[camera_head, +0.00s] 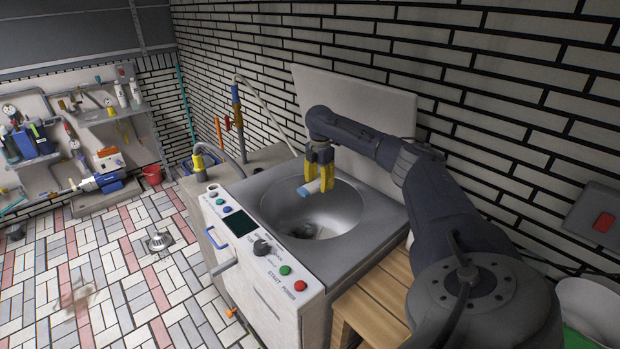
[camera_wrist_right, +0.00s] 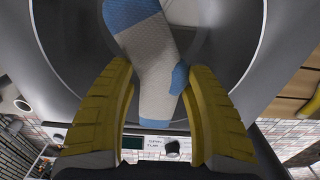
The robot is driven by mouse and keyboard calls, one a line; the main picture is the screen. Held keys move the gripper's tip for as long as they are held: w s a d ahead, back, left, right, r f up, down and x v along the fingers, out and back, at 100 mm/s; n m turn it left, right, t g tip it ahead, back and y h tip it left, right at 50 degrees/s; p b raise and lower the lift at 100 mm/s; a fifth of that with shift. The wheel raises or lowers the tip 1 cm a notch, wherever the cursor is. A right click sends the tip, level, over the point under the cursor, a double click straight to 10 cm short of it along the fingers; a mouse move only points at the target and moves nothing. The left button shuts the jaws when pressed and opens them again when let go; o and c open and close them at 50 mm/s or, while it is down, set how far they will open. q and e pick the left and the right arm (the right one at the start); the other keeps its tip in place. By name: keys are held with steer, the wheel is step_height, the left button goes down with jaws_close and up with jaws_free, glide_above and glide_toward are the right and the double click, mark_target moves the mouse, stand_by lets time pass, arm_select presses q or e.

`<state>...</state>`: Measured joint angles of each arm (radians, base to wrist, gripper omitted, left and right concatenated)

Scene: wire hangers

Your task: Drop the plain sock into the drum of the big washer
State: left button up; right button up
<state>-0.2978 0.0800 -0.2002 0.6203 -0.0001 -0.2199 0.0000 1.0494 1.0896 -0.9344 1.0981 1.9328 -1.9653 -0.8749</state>
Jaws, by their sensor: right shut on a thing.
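The plain sock (camera_head: 314,186) is pale grey-white with blue ends. In the right wrist view the sock (camera_wrist_right: 155,65) hangs between the two yellow fingers. My right gripper (camera_head: 321,178) is shut on it and holds it over the open drum of the big washer. The drum (camera_head: 345,222) is a round steel bowl in the top of the washer (camera_head: 375,232), its lid (camera_head: 350,105) raised against the wall. Part of the drum's rim is hidden behind my gripper. My left gripper is not in view.
The washer's front panel has a dark screen, a knob (camera_head: 262,247) and coloured buttons. A hose (camera_head: 235,105) and a tap stand behind its left side. A wooden slatted surface (camera_head: 375,300) lies to the right.

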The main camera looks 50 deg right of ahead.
steer(key=shift+f, duration=1.3)
steer(key=o, duration=0.9)
steer(key=shift+o, duration=0.2)
steer(key=shift+r, duration=6)
steer(key=shift+w, duration=0.1)
